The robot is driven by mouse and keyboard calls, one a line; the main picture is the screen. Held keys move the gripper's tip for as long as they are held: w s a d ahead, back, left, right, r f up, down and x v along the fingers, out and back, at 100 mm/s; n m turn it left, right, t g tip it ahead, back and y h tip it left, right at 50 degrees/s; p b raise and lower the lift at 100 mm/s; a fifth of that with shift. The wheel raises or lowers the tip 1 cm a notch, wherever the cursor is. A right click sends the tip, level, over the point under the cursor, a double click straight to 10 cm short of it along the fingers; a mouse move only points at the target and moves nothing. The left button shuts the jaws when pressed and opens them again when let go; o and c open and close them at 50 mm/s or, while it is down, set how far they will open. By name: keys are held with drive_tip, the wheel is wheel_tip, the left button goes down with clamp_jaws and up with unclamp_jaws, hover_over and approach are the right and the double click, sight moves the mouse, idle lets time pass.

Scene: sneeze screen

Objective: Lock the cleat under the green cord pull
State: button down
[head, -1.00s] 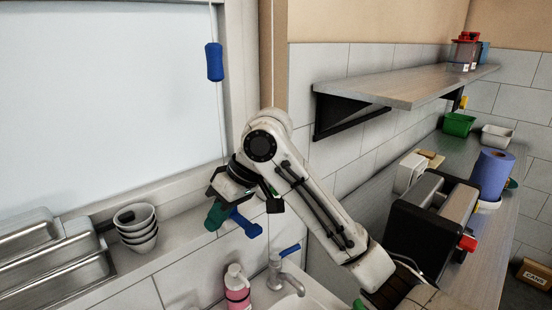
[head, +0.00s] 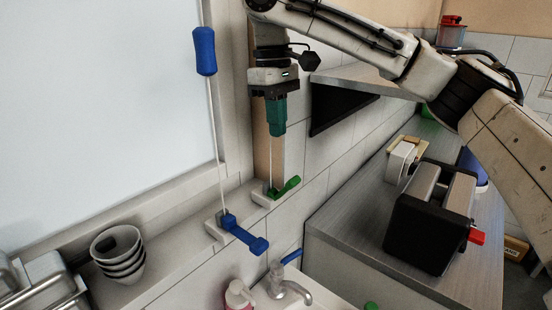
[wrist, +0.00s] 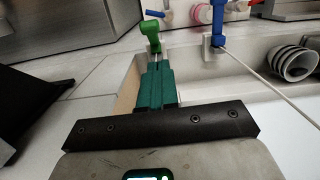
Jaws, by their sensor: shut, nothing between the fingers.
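The green cleat (head: 285,188) sits on a pale base on the sill below the window frame, its lever sticking out to the right; it also shows in the wrist view (wrist: 150,30), just beyond my fingertips. A thin pale cord rises from it toward my gripper. I cannot make out the green cord pull; my arm or gripper may hide it. My gripper (head: 276,132), with teal fingers, points down above the green cleat, apart from it. Its fingers are shut and empty, and show in the wrist view (wrist: 156,68).
The blue cleat (head: 240,232) stands left of the green one, its lever jutting out, with a cord up to the blue pull (head: 204,50). Stacked bowls (head: 120,252) stand further left on the sill. A faucet (head: 285,285) is below. A black appliance (head: 430,215) stands on the right counter.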

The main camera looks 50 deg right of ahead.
drive_tip(key=shift+s+d+r, duration=0.15)
drive_tip(key=shift+d+r, duration=0.25)
drive_tip(key=shift+d, duration=0.15)
drive_tip(key=f, duration=0.3)
drive_tip(key=f+p, duration=0.1)
drive_tip(key=f, duration=0.2)
drive_tip(key=s+f, duration=0.1)
drive_tip(key=f, duration=0.3)
drive_tip(key=shift+s+p, duration=0.1)
drive_tip(key=shift+p, duration=0.2)
